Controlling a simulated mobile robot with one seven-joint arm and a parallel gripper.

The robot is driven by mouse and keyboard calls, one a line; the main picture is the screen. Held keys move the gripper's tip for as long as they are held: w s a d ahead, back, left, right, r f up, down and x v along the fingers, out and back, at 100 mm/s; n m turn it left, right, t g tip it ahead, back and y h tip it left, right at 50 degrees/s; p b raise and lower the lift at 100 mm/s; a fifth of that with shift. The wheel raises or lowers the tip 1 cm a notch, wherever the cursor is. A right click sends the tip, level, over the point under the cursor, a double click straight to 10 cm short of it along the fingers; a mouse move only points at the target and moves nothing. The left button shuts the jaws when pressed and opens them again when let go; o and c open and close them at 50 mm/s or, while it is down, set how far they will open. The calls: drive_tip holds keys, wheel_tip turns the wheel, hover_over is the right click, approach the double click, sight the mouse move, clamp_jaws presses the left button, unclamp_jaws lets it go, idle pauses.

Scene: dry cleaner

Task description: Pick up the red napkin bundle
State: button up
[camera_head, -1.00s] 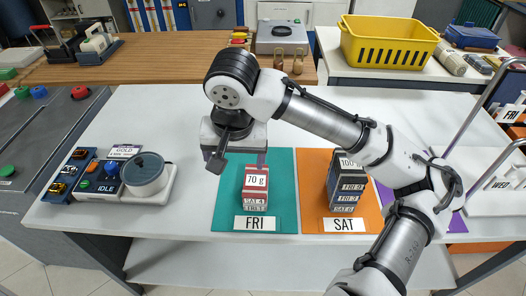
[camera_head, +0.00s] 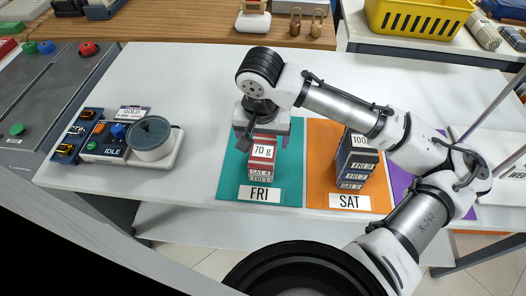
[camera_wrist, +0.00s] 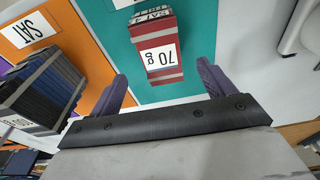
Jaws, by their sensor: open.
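The red napkin bundle (camera_head: 262,154), a stack with a white "70 g" label, stands on the teal FRI mat (camera_head: 233,178). In the wrist view the red bundle (camera_wrist: 155,50) lies ahead of my gripper, between the lines of its two fingers and beyond their tips. My gripper (camera_head: 262,130) is just behind and above the bundle in the head view. In the wrist view my gripper (camera_wrist: 163,75) has its purple fingers wide apart, with nothing between them. The underside of the bundle is hidden.
A dark blue bundle (camera_head: 356,160) labelled "100" stands on the orange SAT mat (camera_head: 322,165), right of the red one. A yellow basket (camera_head: 420,17) is at the back right.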

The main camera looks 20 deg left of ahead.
drive_tip(key=f, duration=0.3)
drive_tip(key=f+p, duration=0.1)
drive_tip(key=shift+w+a+f, duration=0.1)
drive_tip(key=shift+w+f, duration=0.2)
drive_tip(key=shift+f, duration=0.1)
drive_tip(key=shift+c, duration=0.3)
drive_tip(key=c, duration=1)
drive_tip(key=shift+r, duration=0.15)
